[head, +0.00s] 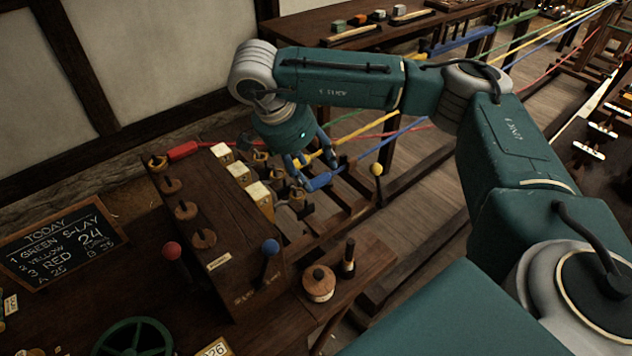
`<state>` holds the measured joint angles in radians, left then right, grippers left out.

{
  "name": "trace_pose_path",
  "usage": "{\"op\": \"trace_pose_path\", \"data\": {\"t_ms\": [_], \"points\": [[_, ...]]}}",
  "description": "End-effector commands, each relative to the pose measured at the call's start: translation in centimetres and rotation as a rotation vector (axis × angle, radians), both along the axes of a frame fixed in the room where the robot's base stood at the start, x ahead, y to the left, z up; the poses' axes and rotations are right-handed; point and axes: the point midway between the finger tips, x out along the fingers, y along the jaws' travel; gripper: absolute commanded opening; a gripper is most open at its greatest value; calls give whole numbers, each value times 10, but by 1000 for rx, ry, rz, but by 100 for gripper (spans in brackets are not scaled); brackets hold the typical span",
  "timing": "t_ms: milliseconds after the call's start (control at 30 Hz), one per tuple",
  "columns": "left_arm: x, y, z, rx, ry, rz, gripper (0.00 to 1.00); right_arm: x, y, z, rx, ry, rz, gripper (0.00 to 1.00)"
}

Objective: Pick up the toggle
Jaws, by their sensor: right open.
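My right gripper (309,160) reaches down from the teal arm, open, over the far right side of the dark wooden machine box (225,240). Its fingers are close to a yellow strand end piece (329,157) and a blue strand end piece (318,182); I cannot tell whether they touch. A red end piece (183,150) lies at the box's far left corner. I cannot tell which piece is the toggle. The gripper partly hides the hooks beneath it. My left gripper is out of view.
Levers with a red ball (172,251) and a blue ball (270,247) stand on the box's near side. A lidded wooden pot (319,284) and a dark bottle (348,258) stand to the right. Coloured strands run to the upper right. A chalkboard (62,240) lies left.

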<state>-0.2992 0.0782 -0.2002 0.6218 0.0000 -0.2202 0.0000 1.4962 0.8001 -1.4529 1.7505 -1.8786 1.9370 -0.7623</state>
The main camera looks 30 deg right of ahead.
Motion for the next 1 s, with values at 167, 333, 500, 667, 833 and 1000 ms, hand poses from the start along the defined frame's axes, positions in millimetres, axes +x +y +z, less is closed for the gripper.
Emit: {"op": "trace_pose_path", "data": {"t_ms": [167,333,500,667,833,1000], "points": [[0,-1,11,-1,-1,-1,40,0,-5,-14,-1,5,-1,53],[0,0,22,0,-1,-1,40,2,-13,-39,-1,2,-2,53],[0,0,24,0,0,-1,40,3,-17,-52,-1,0,0,53],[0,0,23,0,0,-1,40,3,-17,-52,-1,-1,0,53],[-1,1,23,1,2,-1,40,3,-17,-52,0,0,0,27],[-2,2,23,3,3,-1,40,3,-17,-52,0,-1,0,11]]}}
